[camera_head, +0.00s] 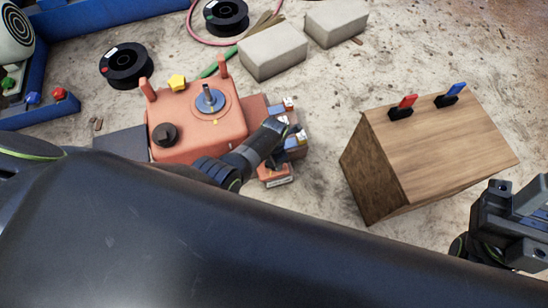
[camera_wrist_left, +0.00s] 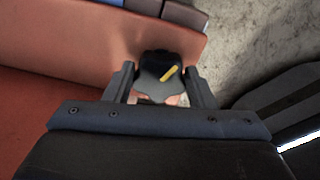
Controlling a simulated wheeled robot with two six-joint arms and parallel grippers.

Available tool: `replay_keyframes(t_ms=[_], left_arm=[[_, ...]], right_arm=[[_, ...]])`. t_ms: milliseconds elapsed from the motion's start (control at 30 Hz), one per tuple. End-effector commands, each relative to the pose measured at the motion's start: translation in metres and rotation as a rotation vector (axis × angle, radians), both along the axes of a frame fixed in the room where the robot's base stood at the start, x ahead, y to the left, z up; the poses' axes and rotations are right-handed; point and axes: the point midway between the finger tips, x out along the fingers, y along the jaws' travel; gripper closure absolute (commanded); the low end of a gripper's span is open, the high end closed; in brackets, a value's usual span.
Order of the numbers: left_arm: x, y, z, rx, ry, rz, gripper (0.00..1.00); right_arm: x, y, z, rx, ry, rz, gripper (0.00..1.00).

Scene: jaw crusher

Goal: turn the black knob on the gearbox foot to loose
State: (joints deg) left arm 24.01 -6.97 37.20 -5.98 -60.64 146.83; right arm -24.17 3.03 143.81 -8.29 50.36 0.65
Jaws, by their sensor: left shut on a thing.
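The orange gearbox (camera_head: 205,128) stands on the ground left of centre in the head view. The black knob (camera_wrist_left: 158,62) shows in the left wrist view, with a yellow pointer bar (camera_wrist_left: 168,73) slanting up to the right. My left gripper (camera_head: 283,138) reaches down over the right end of the gearbox and hides the knob in the head view. Its two fingers are on either side of the knob, shut on it. A foot with a white label (camera_head: 278,181) shows just below the gripper. My right gripper (camera_head: 512,222) hangs at the right edge, away from the gearbox; its jaw opening is unclear.
A wooden block (camera_head: 435,150) with a red switch (camera_head: 403,107) and a blue switch (camera_head: 451,94) stands to the right. Grey blocks (camera_head: 272,52) and black spools (camera_head: 126,65) lie behind. Bare ground (camera_head: 330,95) separates the gearbox and wooden block.

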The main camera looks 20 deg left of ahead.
Motion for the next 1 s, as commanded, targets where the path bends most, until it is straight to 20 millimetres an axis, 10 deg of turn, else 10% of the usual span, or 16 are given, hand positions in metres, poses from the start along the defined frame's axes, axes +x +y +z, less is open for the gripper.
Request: replay_keyframes(t_ms=[600, 633, 767, 1000], left_arm=[[-0.0004, 0.0013, -0.0005, 0.002, 0.001, 0.041, 0.73], [-0.0003, 0.0013, -0.0005, 0.002, 0.001, 0.041, 0.47], [-0.0003, 0.001, -0.0004, 0.002, 0.001, 0.041, 0.3], [-0.0001, 0.0004, -0.0002, 0.001, 0.001, 0.04, 0.28]], right_arm=[[0.0001, 0.0004, 0.0013, -0.003, -0.006, 0.0, 0.64], [0.0001, 0.0004, 0.0013, -0.002, -0.006, 0.0, 0.64], [0.0, 0.0005, 0.0013, -0.002, -0.006, 0.001, 0.64], [-0.0001, 0.0003, 0.0014, 0.001, -0.007, 0.0, 0.64]])
